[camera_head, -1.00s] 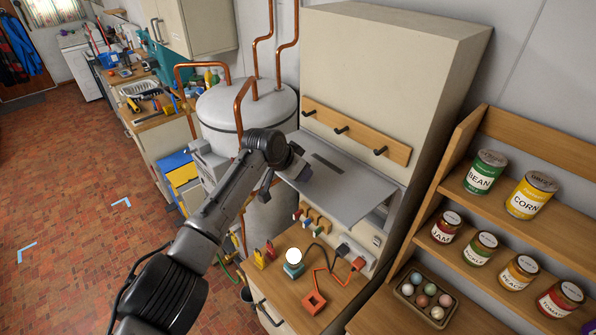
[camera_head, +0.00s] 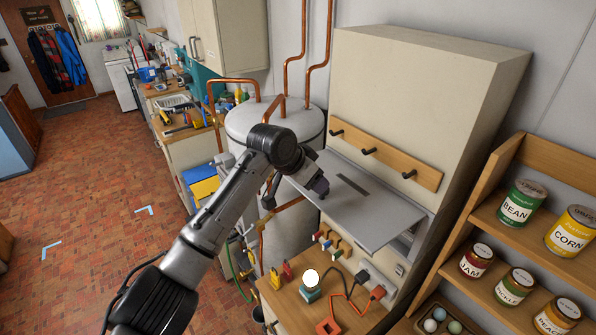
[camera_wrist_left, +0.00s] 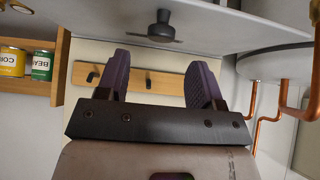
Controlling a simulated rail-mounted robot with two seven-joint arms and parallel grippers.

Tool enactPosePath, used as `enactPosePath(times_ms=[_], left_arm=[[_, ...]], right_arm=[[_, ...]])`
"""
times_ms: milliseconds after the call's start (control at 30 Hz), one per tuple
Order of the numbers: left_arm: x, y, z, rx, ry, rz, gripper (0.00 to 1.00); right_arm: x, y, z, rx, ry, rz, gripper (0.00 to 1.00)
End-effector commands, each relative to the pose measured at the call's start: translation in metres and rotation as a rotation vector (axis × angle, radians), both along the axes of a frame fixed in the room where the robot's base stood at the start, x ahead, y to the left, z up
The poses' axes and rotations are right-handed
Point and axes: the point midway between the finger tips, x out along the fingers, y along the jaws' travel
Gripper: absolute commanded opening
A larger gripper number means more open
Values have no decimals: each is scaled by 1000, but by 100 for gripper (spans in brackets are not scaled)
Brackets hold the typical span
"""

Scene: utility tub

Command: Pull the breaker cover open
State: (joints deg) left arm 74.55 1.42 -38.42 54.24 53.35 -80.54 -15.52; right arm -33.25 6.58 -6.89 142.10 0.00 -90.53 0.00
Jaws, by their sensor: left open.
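The breaker cover (camera_head: 385,218) is a flat grey panel with a dark slot, standing out from the front of the beige cabinet (camera_head: 425,95) below a hook rail. A gap shows beneath it at its right end. My left gripper (camera_head: 294,190) is at the cover's left end, its fingers apart. In the left wrist view the gripper (camera_wrist_left: 158,80) is open with nothing between its fingers. A grey panel, seemingly the cover (camera_wrist_left: 60,18), spans the top there, with a dark knob-like part (camera_wrist_left: 160,28) beyond the fingertips. Contact cannot be told. My right gripper is not in view.
The wooden hook rail (camera_head: 388,155) is just above the cover. A workbench (camera_head: 285,300) with plugs, cables and a lit lamp (camera_head: 311,278) lies below. A white tank (camera_head: 270,122) with copper pipes stands left of the cabinet; a can shelf (camera_head: 545,250) is at right.

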Motion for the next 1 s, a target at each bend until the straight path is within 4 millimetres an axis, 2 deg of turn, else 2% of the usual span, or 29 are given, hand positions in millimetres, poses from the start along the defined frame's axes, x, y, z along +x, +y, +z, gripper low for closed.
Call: enactPosePath(times_ms=[100,400,600,1000], left_arm=[[-9,11,16,-1,-5,0,61],[-24,28,48,-1,-2,-1,61],[-27,32,55,-1,-2,-1,61],[-27,33,56,-7,7,13,61]], right_arm=[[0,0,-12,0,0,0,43],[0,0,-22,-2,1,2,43],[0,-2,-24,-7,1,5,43],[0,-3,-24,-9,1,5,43]])
